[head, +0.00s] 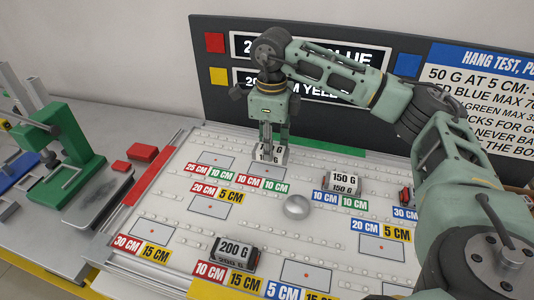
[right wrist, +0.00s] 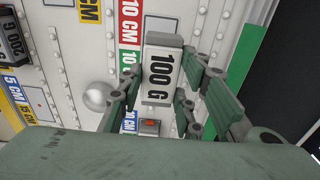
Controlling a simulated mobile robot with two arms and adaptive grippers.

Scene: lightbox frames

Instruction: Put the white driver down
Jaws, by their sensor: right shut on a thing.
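My right gripper (head: 271,141) is above the back middle of the white board (head: 160,205), pointing down. It is shut on a white-faced block marked 100 G (head: 270,153); I take this as the white driver, though it looks like a weight. In the right wrist view the fingers (right wrist: 160,92) grip the block (right wrist: 158,74) from both sides. The block is near the board by a red and a green 10 CM label. I cannot tell whether it touches the board. My left gripper is not in view.
A silver ball (head: 296,206) lies mid-board. A 150 G block (head: 342,181) stands to its right, a 200 G block (head: 233,254) at the front. Several marked rectangles, such as one at left (head: 209,208), are bare. A dark sign panel (head: 220,100) rises behind.

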